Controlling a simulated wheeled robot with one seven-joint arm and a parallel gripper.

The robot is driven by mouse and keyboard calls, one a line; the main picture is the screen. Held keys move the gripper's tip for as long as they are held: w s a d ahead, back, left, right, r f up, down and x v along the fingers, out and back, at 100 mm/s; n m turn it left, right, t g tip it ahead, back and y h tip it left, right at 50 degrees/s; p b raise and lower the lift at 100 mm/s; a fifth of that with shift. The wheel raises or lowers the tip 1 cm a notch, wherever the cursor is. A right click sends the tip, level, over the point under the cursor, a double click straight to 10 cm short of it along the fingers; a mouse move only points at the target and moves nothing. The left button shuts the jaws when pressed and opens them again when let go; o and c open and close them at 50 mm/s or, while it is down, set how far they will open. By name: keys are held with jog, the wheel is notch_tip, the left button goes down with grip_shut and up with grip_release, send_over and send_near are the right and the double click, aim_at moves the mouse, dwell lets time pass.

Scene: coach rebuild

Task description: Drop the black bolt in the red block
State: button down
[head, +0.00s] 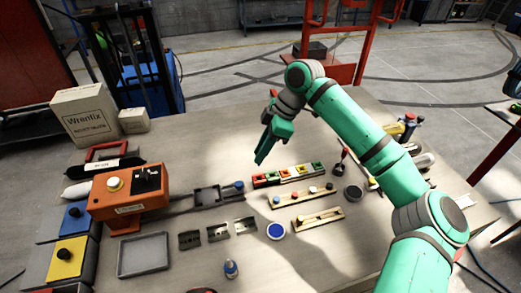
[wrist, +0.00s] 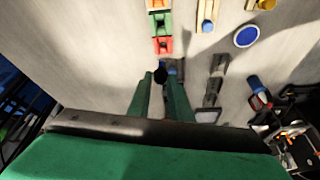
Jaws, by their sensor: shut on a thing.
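The red block (head: 259,181) is the left end of a row of small coloured blocks on the table. In the wrist view the red block (wrist: 163,46) lies just beyond my fingertips, beside a green block (wrist: 160,22), and has a dark opening. My gripper (head: 260,158) hangs above the table, behind the row's left end in the head view. In the wrist view my gripper (wrist: 161,82) is shut on the black bolt (wrist: 160,76), whose dark round end shows between the green fingertips. The bolt cannot be made out in the head view.
An orange control box (head: 130,197) stands at the left. Wooden strips with coloured pegs (head: 300,197) and a blue disc (head: 276,231) lie in front. The table behind the row is clear.

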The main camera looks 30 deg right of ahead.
jog(key=shift+w+a, duration=0.1)
jog(key=shift+a, duration=0.05)
jog(key=shift+s+d+f, duration=0.25)
jog(key=shift+f, duration=0.6)
jog(key=shift+a+f, duration=0.1)
jog(key=shift+f, duration=1.2)
jog(key=shift+w+f, duration=0.15)
jog(key=shift+w+a, duration=0.1)
jog(key=shift+a, duration=0.05)
jog(key=shift+s+d, duration=0.35)
jog(key=shift+s, duration=0.05)
jog(key=shift+w+a+f, duration=0.2)
jog(key=shift+w+f, duration=0.15)
jog(key=shift+f, duration=0.05)
